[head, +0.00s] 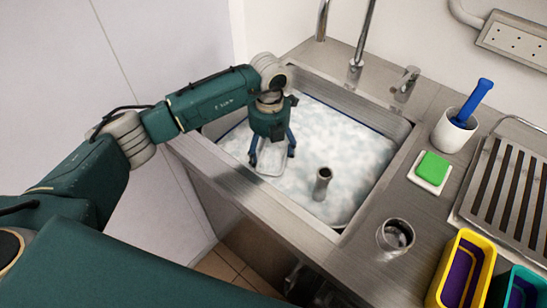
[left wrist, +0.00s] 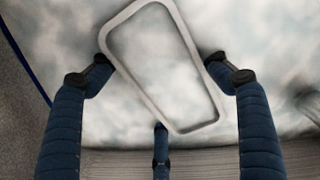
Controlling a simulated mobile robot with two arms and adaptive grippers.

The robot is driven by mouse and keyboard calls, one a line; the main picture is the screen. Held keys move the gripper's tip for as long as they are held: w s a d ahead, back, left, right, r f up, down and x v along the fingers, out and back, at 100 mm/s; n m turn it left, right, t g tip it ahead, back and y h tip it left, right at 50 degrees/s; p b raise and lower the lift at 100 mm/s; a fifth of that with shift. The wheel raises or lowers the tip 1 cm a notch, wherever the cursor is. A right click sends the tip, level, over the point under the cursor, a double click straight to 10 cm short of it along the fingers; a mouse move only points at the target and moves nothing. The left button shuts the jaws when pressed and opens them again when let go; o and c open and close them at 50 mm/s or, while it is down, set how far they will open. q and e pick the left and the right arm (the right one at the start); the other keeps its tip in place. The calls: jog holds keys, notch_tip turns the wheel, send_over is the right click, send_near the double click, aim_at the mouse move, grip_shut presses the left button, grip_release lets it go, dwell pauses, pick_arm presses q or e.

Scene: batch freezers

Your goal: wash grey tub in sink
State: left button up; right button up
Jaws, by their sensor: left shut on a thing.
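The grey tub (head: 271,164) is a small rectangular tub, in the foamy water of the steel sink (head: 228,170). My left gripper (head: 271,156) reaches down into the sink from above and is shut on the tub. In the left wrist view, the pale rim of the tub (left wrist: 197,62) lies between the blue fingers of my left gripper (left wrist: 158,65), with fingertips at its sides and lower edge. Whitish foam shows inside and around the rim; the tub's underside is hidden. My right gripper is not in view.
A grey upright pipe (head: 322,183) stands in the water right of the tub. Taps (head: 362,45) rise behind the sink. On the right counter are a green sponge (head: 432,168), a white cup with a blue-handled tool (head: 455,130), a glass (head: 395,237), a drain rack and coloured tubs (head: 466,270).

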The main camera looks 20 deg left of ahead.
pick_arm(q)
jog(key=shift+d, duration=0.85)
jog(key=shift+a, duration=2)
jog(key=shift+d, duration=2.05)
jog(key=shift+a+b, duration=0.3)
jog(key=shift+a, duration=1.7)
jog(key=shift+d, duration=2)
jog(key=shift+a, duration=2)
jog(key=shift+d+b, duration=0.35)
jog(key=shift+d, duration=1.65)
jog(key=shift+r, duration=0.1)
